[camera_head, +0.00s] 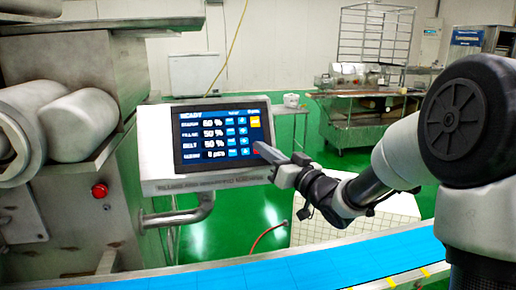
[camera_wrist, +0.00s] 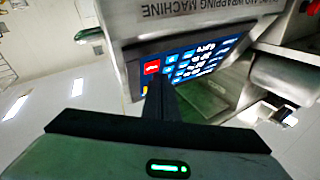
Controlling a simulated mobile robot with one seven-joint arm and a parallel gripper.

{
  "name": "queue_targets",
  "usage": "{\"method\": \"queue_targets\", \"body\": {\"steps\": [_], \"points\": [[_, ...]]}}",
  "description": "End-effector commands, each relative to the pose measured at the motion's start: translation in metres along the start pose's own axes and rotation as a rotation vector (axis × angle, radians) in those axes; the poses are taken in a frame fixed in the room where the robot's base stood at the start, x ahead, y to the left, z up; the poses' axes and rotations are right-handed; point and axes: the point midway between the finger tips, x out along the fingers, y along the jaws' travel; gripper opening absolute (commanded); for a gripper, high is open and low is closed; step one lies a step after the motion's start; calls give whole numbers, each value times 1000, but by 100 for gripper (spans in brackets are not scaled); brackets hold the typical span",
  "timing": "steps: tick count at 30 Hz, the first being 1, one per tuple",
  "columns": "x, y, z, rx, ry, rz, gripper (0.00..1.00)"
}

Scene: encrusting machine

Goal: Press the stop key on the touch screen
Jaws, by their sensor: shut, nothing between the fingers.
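The touch screen (camera_head: 222,134) is lit blue in a pale metal housing and reads READY at the top. It has rows of settings and a yellow key (camera_head: 254,122) at its right edge. The red stop key (camera_head: 257,152) lies below the yellow one, mostly hidden behind my gripper (camera_head: 263,149). In the wrist view the picture is turned over; the red key (camera_wrist: 151,67) shows clear beside the dark fingertips of my gripper (camera_wrist: 156,82). The fingers are shut and empty, at the screen's right edge. I cannot tell whether they touch it.
A blue conveyor belt (camera_head: 300,272) runs along the front below the arm. A steel machine with rollers (camera_head: 60,125) and a red button (camera_head: 99,190) stands at the left. A steel table (camera_head: 352,132) with equipment stands farther back. Green floor is open behind the screen.

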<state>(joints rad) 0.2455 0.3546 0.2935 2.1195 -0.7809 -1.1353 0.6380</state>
Motion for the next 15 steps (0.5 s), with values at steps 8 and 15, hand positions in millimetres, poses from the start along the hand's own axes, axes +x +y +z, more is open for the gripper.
{"method": "queue_targets", "body": {"steps": [8, 15], "points": [[-4, -2, -2, 1, -1, 1, 0], [-8, -6, -8, -1, 0, 1, 0]]}}
